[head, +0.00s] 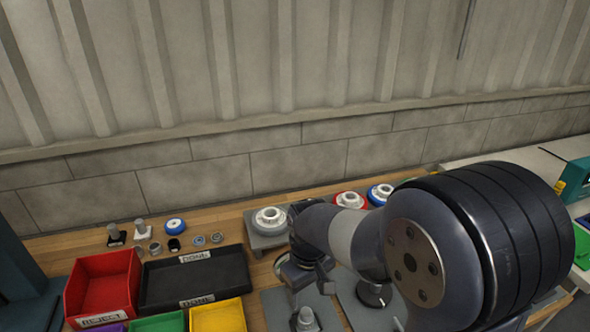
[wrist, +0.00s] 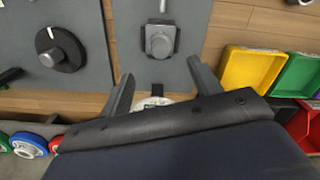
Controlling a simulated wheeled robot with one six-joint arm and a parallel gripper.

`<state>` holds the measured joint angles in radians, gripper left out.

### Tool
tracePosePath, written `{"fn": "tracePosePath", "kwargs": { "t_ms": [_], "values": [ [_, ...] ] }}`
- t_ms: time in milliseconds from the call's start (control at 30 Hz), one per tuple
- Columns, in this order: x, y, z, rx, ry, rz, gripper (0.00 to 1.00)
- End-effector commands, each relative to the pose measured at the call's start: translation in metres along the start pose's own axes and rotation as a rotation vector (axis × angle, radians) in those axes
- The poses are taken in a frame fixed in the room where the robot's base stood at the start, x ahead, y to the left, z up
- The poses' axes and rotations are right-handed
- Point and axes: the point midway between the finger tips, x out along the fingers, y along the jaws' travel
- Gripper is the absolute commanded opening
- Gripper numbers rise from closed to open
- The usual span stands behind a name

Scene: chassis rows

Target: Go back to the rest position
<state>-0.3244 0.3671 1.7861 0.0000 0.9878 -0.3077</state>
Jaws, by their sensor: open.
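My gripper (head: 312,280) hangs low over the workbench in the head view, pointing down at the front middle. In the wrist view my gripper (wrist: 162,78) has its two fingers spread wide with nothing between them. A grey metal part (wrist: 160,42) sits on a grey plate beyond the fingertips, apart from them. It also shows below my gripper in the head view (head: 306,320). My arm hides part of the bench to the right.
A red REJECT bin (head: 88,290), a black DONE tray (head: 235,272), a green bin (head: 160,323) and a yellow bin (head: 218,316) stand left. Hubs on plates (head: 270,217) line the back. A black knob (wrist: 62,50) is on a neighbouring plate.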

Motion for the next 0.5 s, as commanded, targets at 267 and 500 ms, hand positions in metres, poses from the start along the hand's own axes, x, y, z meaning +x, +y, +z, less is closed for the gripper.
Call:
{"fn": "tracePosePath", "kwargs": {
  "t_ms": [267, 500],
  "values": [
    [0.054, 0.0, 0.001, 0.0, -0.006, -0.002, 0.6],
    [0.081, 0.0, 0.001, 0.0, -0.002, -0.001, 0.6]
  ]
}}
